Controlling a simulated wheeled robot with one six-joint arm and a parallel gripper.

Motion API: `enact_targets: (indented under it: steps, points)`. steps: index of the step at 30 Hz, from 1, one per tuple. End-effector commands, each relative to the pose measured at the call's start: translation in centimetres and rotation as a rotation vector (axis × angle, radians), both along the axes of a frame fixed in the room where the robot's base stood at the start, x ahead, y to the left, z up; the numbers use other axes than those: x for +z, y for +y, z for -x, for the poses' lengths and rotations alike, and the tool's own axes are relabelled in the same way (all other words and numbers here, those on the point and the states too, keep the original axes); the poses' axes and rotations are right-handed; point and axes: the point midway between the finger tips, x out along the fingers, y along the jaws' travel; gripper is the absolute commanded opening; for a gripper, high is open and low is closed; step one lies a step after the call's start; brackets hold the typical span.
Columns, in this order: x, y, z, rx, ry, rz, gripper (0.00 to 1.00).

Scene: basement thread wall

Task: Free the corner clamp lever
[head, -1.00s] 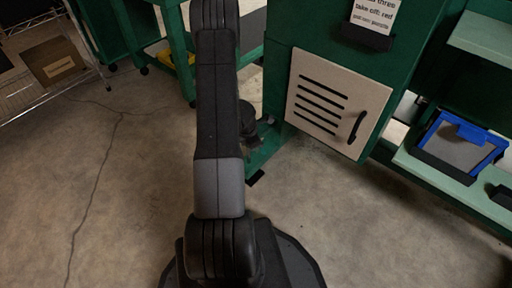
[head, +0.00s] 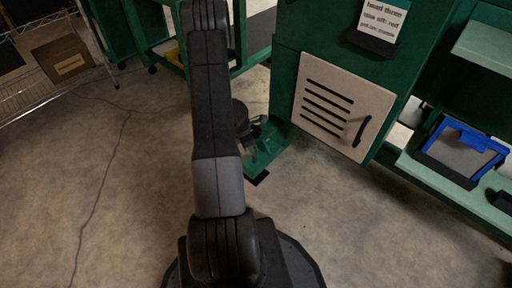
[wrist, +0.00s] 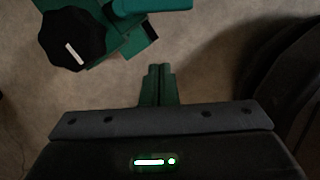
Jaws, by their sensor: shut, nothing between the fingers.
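In the wrist view a black faceted knob (wrist: 72,38) with a white mark sits on a green bracket at the upper left. A teal bar (wrist: 150,6) runs along the top edge, cut off by the frame; I cannot tell whether it is the clamp lever. My gripper (wrist: 160,70) is shut and empty. Its fingertips show below and right of the green bracket, apart from the knob in the picture. In the head view my arm hides part of this spot, near a green floor foot (head: 268,148) at the cabinet's lower left corner.
A green cabinet with a beige slotted door (head: 340,105) and a black handle stands right of my arm. A blue-framed bin (head: 462,150) sits on a shelf at the right. A wire rack with a cardboard box (head: 62,58) is far left. The floor at left is clear.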

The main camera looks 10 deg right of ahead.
Motion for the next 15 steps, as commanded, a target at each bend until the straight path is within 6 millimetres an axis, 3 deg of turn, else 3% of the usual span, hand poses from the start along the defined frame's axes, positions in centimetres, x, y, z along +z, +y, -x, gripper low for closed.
enact_targets:
  steps: [1, 6, 15]
  points:
    - [2.2, 0.3, -0.1, -0.001, -0.005, 0.000, 0.00]
    - [5.5, 1.1, -0.1, 0.000, -0.004, 0.001, 0.00]
    - [8.2, 1.9, 0.1, -0.001, -0.002, 0.000, 0.00]
